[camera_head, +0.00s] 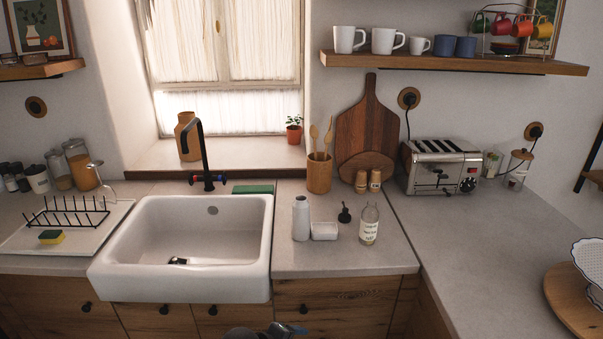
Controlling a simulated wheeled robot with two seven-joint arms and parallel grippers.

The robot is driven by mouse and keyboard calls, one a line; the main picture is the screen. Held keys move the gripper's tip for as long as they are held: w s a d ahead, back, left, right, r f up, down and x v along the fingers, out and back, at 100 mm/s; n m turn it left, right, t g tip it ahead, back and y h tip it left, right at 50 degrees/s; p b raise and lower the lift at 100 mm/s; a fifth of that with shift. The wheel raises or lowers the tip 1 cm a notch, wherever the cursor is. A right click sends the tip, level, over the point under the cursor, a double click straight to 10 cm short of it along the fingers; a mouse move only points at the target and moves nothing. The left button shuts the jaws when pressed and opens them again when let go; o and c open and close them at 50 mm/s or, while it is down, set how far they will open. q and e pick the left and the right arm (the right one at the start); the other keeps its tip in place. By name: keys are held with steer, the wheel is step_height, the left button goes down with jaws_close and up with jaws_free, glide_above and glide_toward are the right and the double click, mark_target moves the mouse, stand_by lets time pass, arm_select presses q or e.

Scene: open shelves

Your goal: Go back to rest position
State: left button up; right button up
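No gripper of mine can be made out in the head view. Only a small dark grey and bluish piece shows at the bottom edge, left of the middle, cut off by the frame. I cannot tell what part it is. The task names no object. In front of me is a white sink (190,281) with a black faucet (205,158). On the counter (340,258) to its right stand a white bottle (301,219), a small white dish (324,231) and a clear labelled bottle (369,224). A small black pump top (345,213) sits behind them.
A toaster (440,166) and cutting boards (368,125) stand at the back right. A wall shelf (450,64) holds cups above. A round wooden board (567,301) lies at the right edge. A drying rack (67,215) is left. The right counter's front is clear.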

arm_select(q)
steer(key=s+a+f+m+g+y, duration=0.1)
steer(key=s+a+f+m+y, duration=0.15)
steer(key=s+a+m, duration=0.6)
steer(key=s+a+f+m+g+y, duration=0.1)
steer(key=s+a+m+y, duration=0.25)
steer(key=s+a, duration=0.95)
steer(key=d+f+g+b, duration=0.1)
steer(key=d+f, duration=0.1)
steer(key=f, duration=1.1)
steer(key=d+f+b, duration=0.1)
steer(key=d+f, duration=0.1)
steer(key=f, duration=1.1)
steer(key=s+f, duration=0.4)
steer(key=f, duration=0.8)
steer(key=s+f, duration=0.4)
steer(key=f, duration=0.8)
steer(key=shift+s+d+f+g+y+b, duration=0.15)
steer(key=shift+s+f+g+y+b, duration=0.15)
steer(key=shift+f+g, duration=0.1)
arm_select(e)
step_height(320, 180, up, 5)
steer(key=w+a, duration=0.2)
steer(key=shift+w, duration=0.25)
steer(key=shift+w, duration=0.1)
arm_select(q)
steer(key=shift+w, duration=0.1)
arm_select(e)
steer(key=shift+s+a+f, duration=0.15)
steer(key=shift+s+a, duration=0.05)
